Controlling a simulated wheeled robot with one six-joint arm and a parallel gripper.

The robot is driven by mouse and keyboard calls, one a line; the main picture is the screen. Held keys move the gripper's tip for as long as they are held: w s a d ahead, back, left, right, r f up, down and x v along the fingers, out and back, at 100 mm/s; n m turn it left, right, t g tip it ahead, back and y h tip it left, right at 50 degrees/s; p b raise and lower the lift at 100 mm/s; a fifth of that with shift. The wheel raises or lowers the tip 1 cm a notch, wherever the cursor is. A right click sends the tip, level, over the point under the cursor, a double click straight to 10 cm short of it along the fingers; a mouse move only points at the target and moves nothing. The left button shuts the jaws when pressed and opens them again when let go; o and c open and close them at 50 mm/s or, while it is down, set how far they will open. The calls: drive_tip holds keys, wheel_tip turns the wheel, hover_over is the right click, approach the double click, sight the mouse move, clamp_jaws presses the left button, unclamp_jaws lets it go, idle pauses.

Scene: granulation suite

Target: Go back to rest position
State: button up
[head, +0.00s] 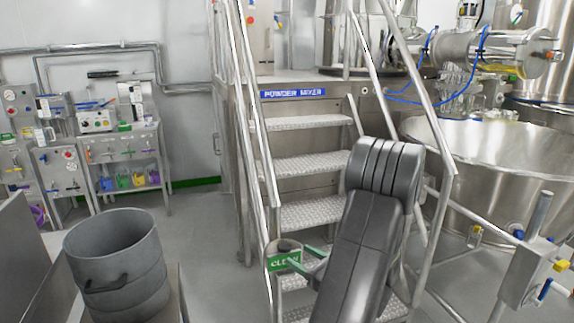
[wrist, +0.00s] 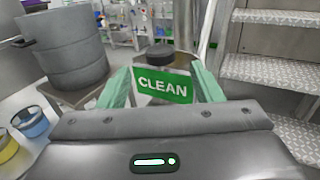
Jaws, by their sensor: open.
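My gripper (head: 312,265) is low in front of the metal stairs, with its pale green fingers apart. In the wrist view, my gripper (wrist: 161,86) has one finger on each side of a green and white CLEAN sign (wrist: 163,85). The sign also shows in the head view (head: 284,262), just left of the fingertips. I cannot tell whether the fingers touch it. A dark round piece (wrist: 160,54) shows just above the sign. My arm hides part of the stairs in the head view.
The metal stairs (head: 307,166) with rails rise to a platform marked POWDER MIXER (head: 293,92). A grey drum (head: 117,260) stands at the lower left. A large steel vessel (head: 500,160) is at right. Bare floor (head: 205,225) lies between the drum and stairs.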

sight(290, 249)
drive_tip(key=x, duration=0.8)
drive_tip(key=shift+s+d, duration=0.1)
drive_tip(key=shift+m+t+h, duration=0.3)
drive_tip(key=shift+h, duration=0.1)
drive_tip(key=shift+y, duration=0.4)
